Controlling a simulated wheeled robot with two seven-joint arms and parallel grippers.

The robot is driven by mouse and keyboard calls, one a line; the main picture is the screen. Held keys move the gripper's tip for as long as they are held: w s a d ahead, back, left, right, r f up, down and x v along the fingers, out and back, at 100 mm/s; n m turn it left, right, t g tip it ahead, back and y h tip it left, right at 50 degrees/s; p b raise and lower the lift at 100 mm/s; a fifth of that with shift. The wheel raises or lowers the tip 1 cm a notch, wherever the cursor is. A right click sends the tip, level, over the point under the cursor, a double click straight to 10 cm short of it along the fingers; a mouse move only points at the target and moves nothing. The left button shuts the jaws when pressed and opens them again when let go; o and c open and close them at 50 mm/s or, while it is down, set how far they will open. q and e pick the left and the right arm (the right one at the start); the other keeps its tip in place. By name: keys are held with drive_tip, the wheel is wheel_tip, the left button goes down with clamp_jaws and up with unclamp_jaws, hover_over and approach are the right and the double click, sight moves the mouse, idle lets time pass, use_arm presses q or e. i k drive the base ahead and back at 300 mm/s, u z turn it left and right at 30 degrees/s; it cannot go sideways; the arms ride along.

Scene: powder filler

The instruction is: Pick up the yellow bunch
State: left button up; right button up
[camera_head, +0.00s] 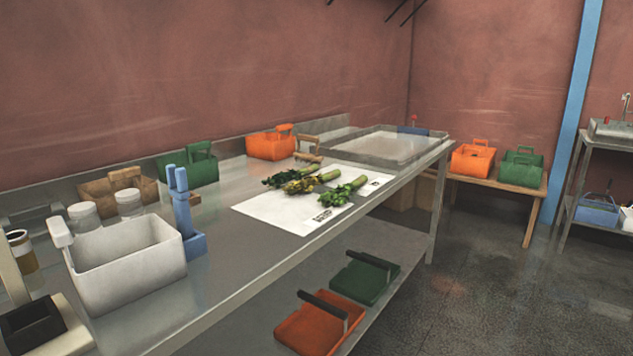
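Three leafy bunches with pale green stalks lie side by side on white paper sheets on the metal table. The yellow bunch (305,185) is the middle one, its yellowish leafy end toward the left and its stalks toward the upper right. A dark green bunch (288,176) lies just behind it. A brighter green bunch (340,194) lies in front and to its right. Neither of my grippers shows in the head view.
A white box (128,272) and a blue holder (191,236) with upright handles stand at the table's left. Green (190,166) and orange (272,146) baskets line the wall. A shallow tray (385,148) is at the far end. The table's front middle is clear.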

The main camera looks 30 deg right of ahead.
sight(314, 181)
drive_tip(key=z, duration=2.3)
drive_tip(key=i, duration=2.45)
drive_tip(key=u, duration=3.25)
